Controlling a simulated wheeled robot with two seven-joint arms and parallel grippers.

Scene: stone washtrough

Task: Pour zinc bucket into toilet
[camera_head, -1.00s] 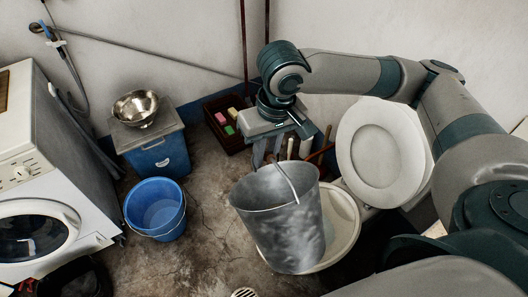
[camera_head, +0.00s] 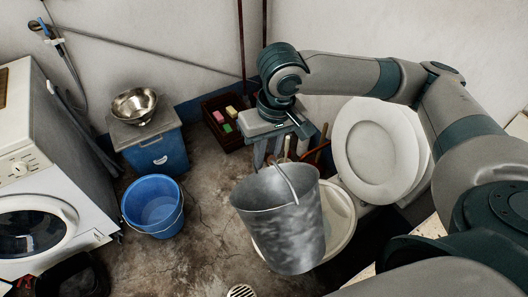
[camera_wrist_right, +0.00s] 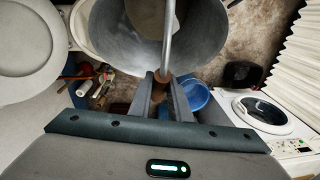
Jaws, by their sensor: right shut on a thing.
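The zinc bucket (camera_head: 283,232) hangs nearly upright, slightly tilted, in front of and partly over the toilet bowl (camera_head: 343,220) in the head view. It hides the bowl's left part. The toilet's raised seat and lid (camera_head: 376,148) stand behind; they also show in the right wrist view (camera_wrist_right: 28,38). My right gripper (camera_head: 268,158) is shut on the bucket's wire handle, at a brown grip that shows between the fingers in the wrist view (camera_wrist_right: 160,80). The bucket's visible inner wall (camera_wrist_right: 125,45) is grey; its contents cannot be made out. My left gripper is not in view.
A blue bucket (camera_head: 153,206) stands on the floor at left, near a blue cabinet (camera_head: 160,155) bearing a metal bowl (camera_head: 134,106). A washing machine (camera_head: 40,170) is at far left. A dark crate (camera_head: 226,122) sits by the wall. Floor between is clear.

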